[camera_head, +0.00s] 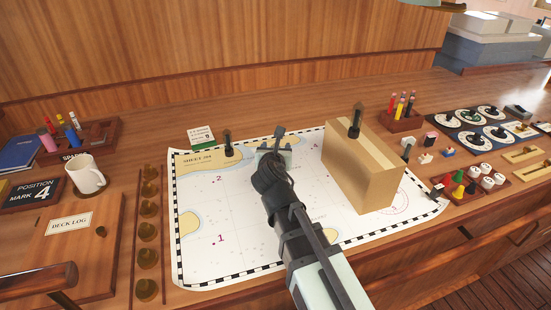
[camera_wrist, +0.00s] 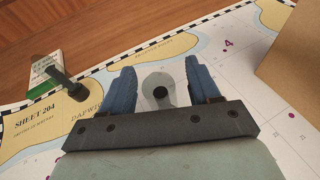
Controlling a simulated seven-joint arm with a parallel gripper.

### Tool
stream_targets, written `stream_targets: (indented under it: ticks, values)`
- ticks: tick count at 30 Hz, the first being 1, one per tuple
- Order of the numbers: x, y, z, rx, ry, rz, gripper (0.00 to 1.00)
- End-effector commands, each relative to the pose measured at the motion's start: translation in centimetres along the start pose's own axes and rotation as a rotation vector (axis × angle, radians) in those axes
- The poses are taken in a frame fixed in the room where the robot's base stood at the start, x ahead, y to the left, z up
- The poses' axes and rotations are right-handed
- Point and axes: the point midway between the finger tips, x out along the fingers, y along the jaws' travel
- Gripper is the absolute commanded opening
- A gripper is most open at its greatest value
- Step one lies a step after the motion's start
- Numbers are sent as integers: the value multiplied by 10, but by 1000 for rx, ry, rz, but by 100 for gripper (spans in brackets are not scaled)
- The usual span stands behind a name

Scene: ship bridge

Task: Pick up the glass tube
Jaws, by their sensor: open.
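In the wrist view, a pale, see-through round thing with a dark centre (camera_wrist: 159,92) lies between my fingers; it looks like the glass tube seen end-on from above. My gripper (camera_wrist: 160,84) is open, with one blue finger to each side of it and a gap at both sides. In the head view my gripper (camera_head: 274,152) is over the far middle part of the chart (camera_head: 230,262). My arm covers much of the spot there, and I cannot make out the tube's body or how far down the fingers reach.
A cardboard box (camera_head: 365,172) with a dark peg (camera_head: 355,121) on top stands close on the right. Another dark peg (camera_head: 228,143) stands to the left by a green-edged card (camera_head: 201,135). A mug (camera_head: 87,174) is far left. The near left chart is clear.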

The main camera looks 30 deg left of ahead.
Motion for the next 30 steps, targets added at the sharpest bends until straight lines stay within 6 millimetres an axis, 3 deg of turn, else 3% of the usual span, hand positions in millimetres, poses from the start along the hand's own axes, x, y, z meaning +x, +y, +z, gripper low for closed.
stream_targets:
  ticks: [8, 25, 30]
  values:
    - [4, 0, 0, 0, 0, 0, 61]
    - [4, 0, 0, 0, 0, 0, 7]
    - [4, 0, 0, 0, 0, 0, 5]
